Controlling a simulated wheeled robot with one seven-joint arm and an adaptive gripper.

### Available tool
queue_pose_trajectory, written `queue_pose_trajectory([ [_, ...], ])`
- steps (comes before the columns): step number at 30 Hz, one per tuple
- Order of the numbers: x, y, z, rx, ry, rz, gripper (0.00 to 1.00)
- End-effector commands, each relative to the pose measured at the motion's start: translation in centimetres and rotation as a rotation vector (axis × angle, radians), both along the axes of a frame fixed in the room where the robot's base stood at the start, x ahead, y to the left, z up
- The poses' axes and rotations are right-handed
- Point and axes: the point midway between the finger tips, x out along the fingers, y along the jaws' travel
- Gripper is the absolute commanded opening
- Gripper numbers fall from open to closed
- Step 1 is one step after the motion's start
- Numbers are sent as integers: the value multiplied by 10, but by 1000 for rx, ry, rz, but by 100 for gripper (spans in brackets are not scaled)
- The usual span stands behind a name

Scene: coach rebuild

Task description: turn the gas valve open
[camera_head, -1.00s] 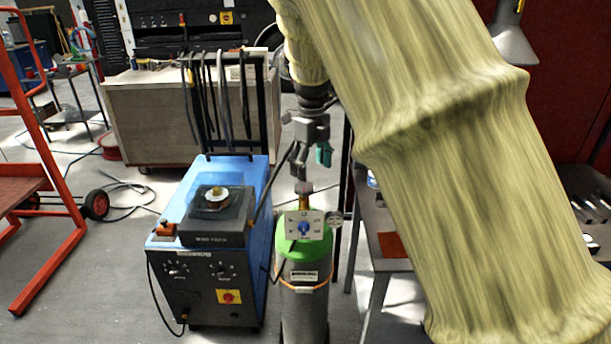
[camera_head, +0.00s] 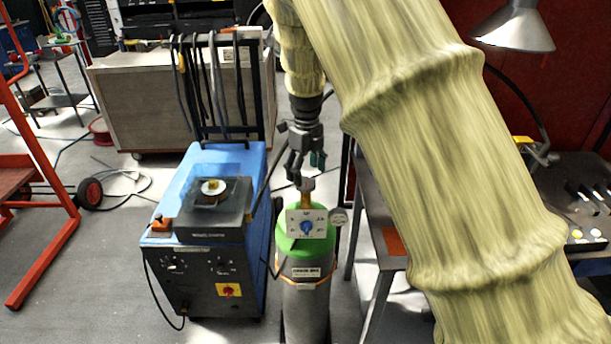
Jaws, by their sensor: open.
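The gas cylinder (camera_head: 306,312) stands upright on the floor, grey with a green shoulder. A white plate with a blue knob (camera_head: 307,228) faces me at its top, with a small round gauge (camera_head: 338,217) at its right. The brass and grey valve top (camera_head: 307,186) rises above the plate. My gripper (camera_head: 306,174) points down just above the valve top, its fingers open. Whether a finger touches the valve top cannot be told from this view.
A blue welding machine (camera_head: 225,225) with cables hung behind it stands close on the left. A metal table (camera_head: 375,225) is close on the right, partly hidden by my arm. A red cart (camera_head: 50,190) stands far left. Grey floor is clear between cart and machine.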

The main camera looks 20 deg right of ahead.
Motion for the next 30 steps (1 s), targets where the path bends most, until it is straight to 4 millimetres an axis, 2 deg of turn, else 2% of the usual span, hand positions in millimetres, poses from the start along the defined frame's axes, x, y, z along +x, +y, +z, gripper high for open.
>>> queue_pose_trajectory([
  [3,0,0,-14,0,1,0,73],
  [9,0,2,-29,0,0,2,73],
  [19,0,2,-31,-1,0,3,73],
  [20,0,2,-31,-1,0,3,70],
  [27,0,3,-31,-1,0,3,28],
  [30,0,2,-31,-1,0,4,28],
])
